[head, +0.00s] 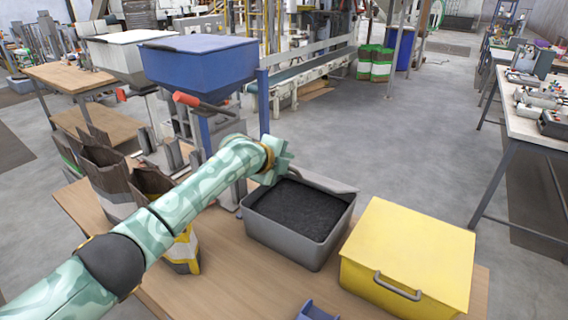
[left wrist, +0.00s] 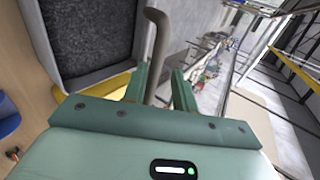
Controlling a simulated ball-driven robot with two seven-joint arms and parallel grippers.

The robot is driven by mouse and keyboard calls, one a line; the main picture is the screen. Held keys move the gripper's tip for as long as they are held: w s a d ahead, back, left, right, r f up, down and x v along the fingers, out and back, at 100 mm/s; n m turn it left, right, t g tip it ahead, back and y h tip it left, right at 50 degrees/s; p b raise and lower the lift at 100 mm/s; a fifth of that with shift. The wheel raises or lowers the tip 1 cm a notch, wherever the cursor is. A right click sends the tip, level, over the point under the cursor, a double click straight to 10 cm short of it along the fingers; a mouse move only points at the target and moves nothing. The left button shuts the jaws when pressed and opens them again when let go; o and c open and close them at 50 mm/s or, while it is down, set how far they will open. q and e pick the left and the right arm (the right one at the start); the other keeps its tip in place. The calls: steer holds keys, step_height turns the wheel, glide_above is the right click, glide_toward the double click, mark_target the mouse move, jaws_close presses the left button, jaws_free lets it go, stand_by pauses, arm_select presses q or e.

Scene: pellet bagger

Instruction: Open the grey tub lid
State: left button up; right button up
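The grey tub (head: 284,244) stands on the wooden table, full of dark pellets, which also show in the left wrist view (left wrist: 90,32). Its top is uncovered. A grey lid (head: 322,182) shows as a thin slanted strip at the tub's back edge, tipped back. My left gripper (head: 282,158) is at the back left corner of the tub, beside the lid. In the left wrist view a curved grey-brown handle (left wrist: 158,45) runs between its two fingers (left wrist: 160,80). Gaps show beside the handle, so the fingers look open around it. My right gripper is not in view.
A closed yellow tub (head: 410,250) with a front handle stands right of the grey tub. Blue (head: 200,62) and white (head: 125,55) hoppers stand behind. Brown paper sacks (head: 110,180) are at the left. A small blue holder (head: 316,311) lies at the front. Open floor lies behind right.

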arm_select(q)
steer(key=shift+s+a+r+p, duration=0.2)
steer(key=shift+r+p, duration=0.05)
steer(key=shift+p, duration=0.05)
steer(key=p+v, duration=0.4)
steer(key=v, duration=1.1)
steer(key=shift+s, duration=0.3)
